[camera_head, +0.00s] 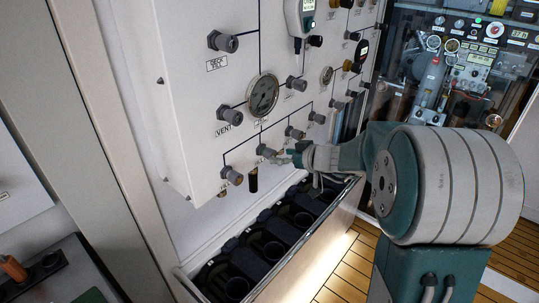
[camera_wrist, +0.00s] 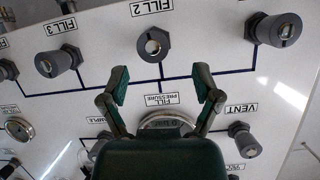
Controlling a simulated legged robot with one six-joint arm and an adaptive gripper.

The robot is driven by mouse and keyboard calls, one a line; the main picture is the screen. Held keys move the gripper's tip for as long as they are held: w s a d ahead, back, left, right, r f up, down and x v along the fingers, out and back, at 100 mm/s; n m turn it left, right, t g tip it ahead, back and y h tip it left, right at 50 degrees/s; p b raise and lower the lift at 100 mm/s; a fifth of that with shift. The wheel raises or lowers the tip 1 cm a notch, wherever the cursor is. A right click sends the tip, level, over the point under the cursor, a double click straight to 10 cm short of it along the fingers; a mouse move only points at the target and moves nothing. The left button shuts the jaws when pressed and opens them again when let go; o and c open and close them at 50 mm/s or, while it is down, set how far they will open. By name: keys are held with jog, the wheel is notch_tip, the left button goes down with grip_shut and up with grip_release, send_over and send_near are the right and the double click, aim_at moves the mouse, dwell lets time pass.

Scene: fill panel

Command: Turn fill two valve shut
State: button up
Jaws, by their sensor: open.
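The fill two valve (camera_wrist: 154,44) is a grey knob seen nearly end-on in the wrist view, beside an upside-down FILL 2 label (camera_wrist: 152,7). In the head view its knob (camera_head: 266,151) is on the lower row of the white panel. My gripper (camera_wrist: 160,78) is open, one finger on each side of the picture's middle. The valve shows beyond the fingertips, between their lines, and nothing is held. In the head view my gripper (camera_head: 283,158) is just right of the knob; whether they touch is unclear there.
The fill three valve (camera_wrist: 58,60) is to the left in the wrist view, another knob (camera_wrist: 278,29) to the right. A round fill pressure gauge (camera_head: 263,94) is above the row. A rack of dark cylinders (camera_head: 285,228) stands below the panel.

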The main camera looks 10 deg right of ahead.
aim_at(274, 155)
jog(key=w, duration=0.1)
jog(key=w+f, duration=0.1)
jog(key=w+a+f, duration=0.1)
jog(key=shift+w+a, duration=0.1)
jog(key=shift+w, duration=0.25)
jog(key=shift+w+a, duration=0.2)
jog(key=shift+a, duration=0.35)
jog(key=c, duration=1)
jog(key=shift+d, duration=0.2)
grip_shut()
